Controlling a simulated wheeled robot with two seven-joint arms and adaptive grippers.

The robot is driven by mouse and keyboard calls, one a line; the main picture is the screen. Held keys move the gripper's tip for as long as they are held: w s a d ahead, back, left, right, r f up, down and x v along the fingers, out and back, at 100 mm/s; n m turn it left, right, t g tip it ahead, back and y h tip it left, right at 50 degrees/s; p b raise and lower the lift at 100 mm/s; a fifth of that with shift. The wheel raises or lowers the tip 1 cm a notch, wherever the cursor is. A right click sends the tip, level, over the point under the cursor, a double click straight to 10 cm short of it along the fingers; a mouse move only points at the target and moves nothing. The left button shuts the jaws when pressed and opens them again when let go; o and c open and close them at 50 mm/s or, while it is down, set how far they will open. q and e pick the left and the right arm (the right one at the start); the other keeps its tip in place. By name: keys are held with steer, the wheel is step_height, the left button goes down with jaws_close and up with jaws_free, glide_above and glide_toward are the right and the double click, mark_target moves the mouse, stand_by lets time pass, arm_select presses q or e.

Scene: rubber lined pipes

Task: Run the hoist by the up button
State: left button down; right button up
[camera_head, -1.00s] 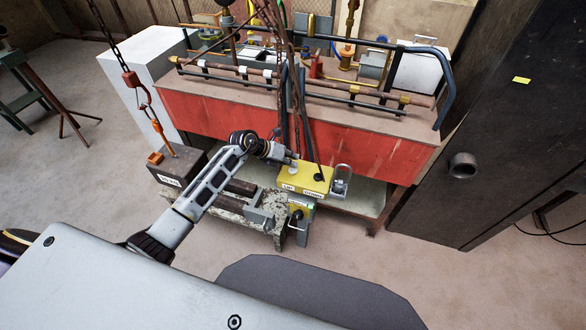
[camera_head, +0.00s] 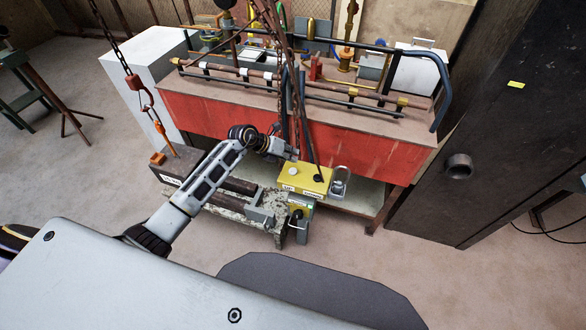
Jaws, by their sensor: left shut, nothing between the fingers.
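A yellow control box (camera_head: 306,180) stands in front of the red bench. It has a pale round button (camera_head: 293,171) at its left and a black round button (camera_head: 318,177) at its right, with white labels too small to read surely. My left gripper (camera_head: 293,155) is shut and empty, just behind and above the pale button; the frames do not show contact. The hoist's red hook (camera_head: 133,82) hangs on a dark chain (camera_head: 107,30) at the left. An orange link under it reaches a dark labelled block (camera_head: 178,164). My right gripper is out of view.
The red bench (camera_head: 230,118) behind the box carries pipes, rails and tools. A metal latch or padlock (camera_head: 338,185) is at the box's right side. A dark cabinet (camera_head: 490,130) stands at the right.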

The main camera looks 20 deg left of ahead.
arm_select(q)
steer(key=shift+r+p, duration=0.4)
steer(key=shift+r, duration=0.3)
stand_by(0.5)
